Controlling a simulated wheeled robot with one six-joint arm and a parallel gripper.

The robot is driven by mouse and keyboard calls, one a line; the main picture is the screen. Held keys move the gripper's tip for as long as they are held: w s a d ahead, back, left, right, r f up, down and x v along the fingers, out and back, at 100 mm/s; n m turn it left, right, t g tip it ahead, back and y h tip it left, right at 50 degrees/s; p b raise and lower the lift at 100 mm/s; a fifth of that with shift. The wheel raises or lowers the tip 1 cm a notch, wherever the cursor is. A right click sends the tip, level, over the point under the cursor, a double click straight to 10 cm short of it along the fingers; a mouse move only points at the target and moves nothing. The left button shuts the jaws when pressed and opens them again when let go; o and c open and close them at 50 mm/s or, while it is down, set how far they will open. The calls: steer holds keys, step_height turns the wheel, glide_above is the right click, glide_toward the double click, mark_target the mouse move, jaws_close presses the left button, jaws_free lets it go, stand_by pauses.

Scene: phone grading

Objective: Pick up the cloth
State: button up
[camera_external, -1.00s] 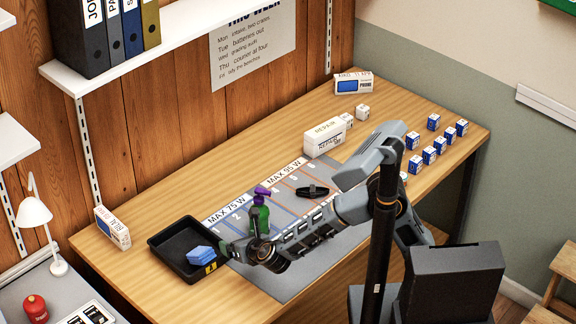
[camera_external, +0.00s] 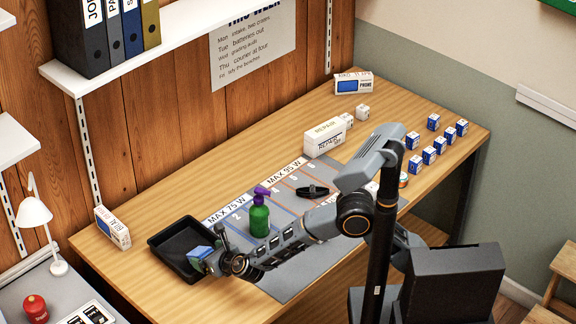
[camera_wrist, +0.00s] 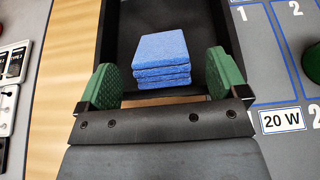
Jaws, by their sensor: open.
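The cloth (camera_wrist: 162,58) is a folded blue stack lying in a black tray, near the tray's front end. In the external view the cloth (camera_external: 200,253) is partly hidden by my gripper. The black tray (camera_external: 165,240) stands at the left part of the desk; its dark floor also shows in the wrist view (camera_wrist: 125,25). My gripper (camera_wrist: 165,85) is open and empty, with its green-padded fingers apart. The cloth shows between and just beyond the fingertips, and I see no clear contact.
A green spray bottle (camera_external: 259,215) with a purple head stands right of the tray on the marked grey mat (camera_external: 285,283). A black clamp-like object (camera_external: 312,192) lies farther right. Small blue-white boxes (camera_external: 428,155) are at the desk's right end. A phone box (camera_external: 113,228) stands left of the tray.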

mark_target(197, 251)
steer(key=shift+x, duration=2.2)
steer(key=shift+r, duration=0.15)
steer(key=shift+c, duration=0.2)
steer(key=c, duration=1)
